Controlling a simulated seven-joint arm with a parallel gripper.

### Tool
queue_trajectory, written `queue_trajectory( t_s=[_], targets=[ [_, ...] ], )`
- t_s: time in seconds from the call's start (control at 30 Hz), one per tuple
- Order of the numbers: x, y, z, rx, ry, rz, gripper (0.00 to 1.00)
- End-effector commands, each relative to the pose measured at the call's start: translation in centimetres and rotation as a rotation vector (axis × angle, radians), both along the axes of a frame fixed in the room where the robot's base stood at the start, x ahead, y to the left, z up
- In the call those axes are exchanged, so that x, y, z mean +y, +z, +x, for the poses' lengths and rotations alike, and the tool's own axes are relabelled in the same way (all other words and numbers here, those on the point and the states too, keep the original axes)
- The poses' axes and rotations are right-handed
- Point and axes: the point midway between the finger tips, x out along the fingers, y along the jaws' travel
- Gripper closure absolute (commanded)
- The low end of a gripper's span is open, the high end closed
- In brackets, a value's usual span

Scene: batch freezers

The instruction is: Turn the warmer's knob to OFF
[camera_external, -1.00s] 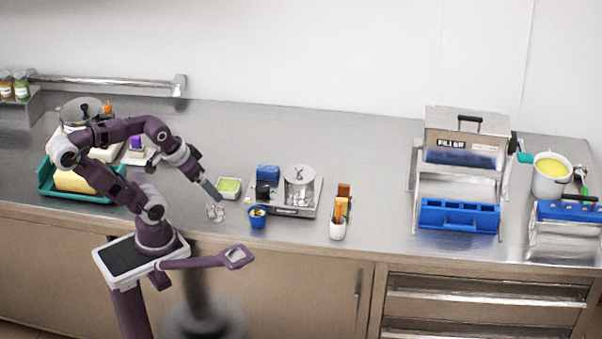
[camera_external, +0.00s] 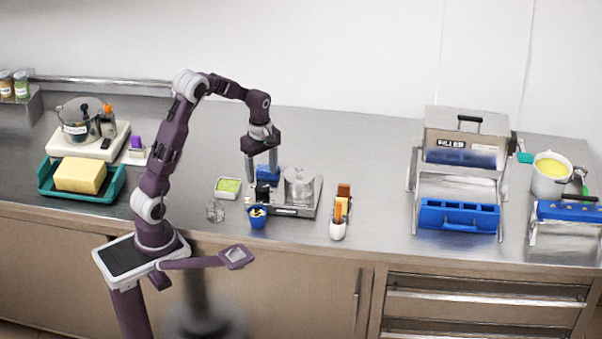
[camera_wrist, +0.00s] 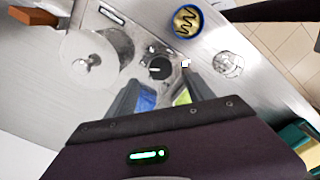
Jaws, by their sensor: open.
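The warmer (camera_external: 295,212) is a flat silver unit on the steel counter with a lidded round metal pot (camera_external: 299,184) on its right part. Its black knob (camera_wrist: 160,68) is round with a pale pointer line, on the top beside the pot; in the external view it is a small dark shape (camera_external: 262,192). The printed marks around it are too small to read. My gripper (camera_external: 262,179) points down above the knob's side of the warmer. It is open and empty; in the wrist view its fingers (camera_wrist: 160,88) straddle the knob's near side, apparently not touching it.
A blue cup (camera_external: 257,219) stands in front of the warmer, with a green-filled dish (camera_external: 228,186) and a clear glass item (camera_external: 215,211) to the left. A blue block (camera_wrist: 147,100) shows between my fingers. The counter's middle right is clear.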

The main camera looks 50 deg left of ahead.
Motion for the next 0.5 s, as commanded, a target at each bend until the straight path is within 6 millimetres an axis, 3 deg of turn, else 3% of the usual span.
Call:
queue_trajectory(
  t_s=[0.23,0.5],
  targets=[
    [0.0,-4.6,-0.1,0.002,-0.004,0.000,0.39],
    [0.0,-5.7,-0.1,-0.002,-0.005,0.000,0.39]
  ],
)
